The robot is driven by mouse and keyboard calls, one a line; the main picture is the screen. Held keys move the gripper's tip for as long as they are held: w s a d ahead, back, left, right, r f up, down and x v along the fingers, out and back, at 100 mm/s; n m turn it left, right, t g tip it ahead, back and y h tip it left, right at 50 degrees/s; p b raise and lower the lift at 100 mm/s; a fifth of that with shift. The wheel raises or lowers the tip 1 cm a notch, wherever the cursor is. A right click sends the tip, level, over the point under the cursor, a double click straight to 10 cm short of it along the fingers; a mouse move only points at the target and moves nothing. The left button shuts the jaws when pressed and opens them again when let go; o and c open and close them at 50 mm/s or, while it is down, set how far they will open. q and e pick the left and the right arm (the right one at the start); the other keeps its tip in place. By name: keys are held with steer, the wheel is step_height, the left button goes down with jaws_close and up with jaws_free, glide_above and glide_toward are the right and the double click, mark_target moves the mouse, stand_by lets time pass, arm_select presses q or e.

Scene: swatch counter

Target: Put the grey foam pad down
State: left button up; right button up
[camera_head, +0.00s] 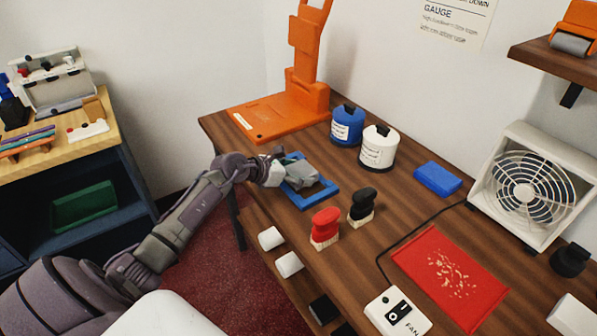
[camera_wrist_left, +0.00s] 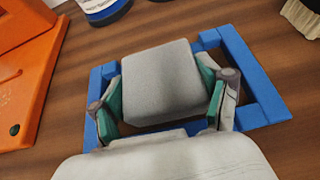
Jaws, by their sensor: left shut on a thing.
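The grey foam pad (camera_wrist_left: 157,78) is a rounded grey block between the green-lined fingers of my left gripper (camera_wrist_left: 160,90), which is shut on it. In the head view the pad (camera_head: 300,174) is at the blue frame (camera_head: 319,197) on the wooden counter. The blue square frame (camera_wrist_left: 252,70) surrounds the pad and fingers in the wrist view. I cannot tell whether the pad touches the counter or is held slightly above it. My left gripper (camera_head: 283,173) comes in from the left in the head view. My right gripper is not in view.
Blue (camera_head: 348,124) and white (camera_head: 377,148) jars stand behind the frame. Red (camera_head: 325,226) and black (camera_head: 361,206) handled brushes stand to its front right. An orange stand (camera_head: 277,115) is at the back left. The fan (camera_head: 527,185) and red mat (camera_head: 440,290) are at right.

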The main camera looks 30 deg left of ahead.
arm_select(q)
steer(key=o, duration=0.4)
steer(key=shift+f, duration=0.15)
steer(key=o, duration=0.4)
steer(key=b+v, duration=0.1)
steer(key=v, duration=1)
steer(key=shift+b, duration=0.3)
steer(key=shift+s+a+r, duration=0.2)
steer(key=shift+s+r, duration=0.2)
steer(key=shift+s, duration=0.05)
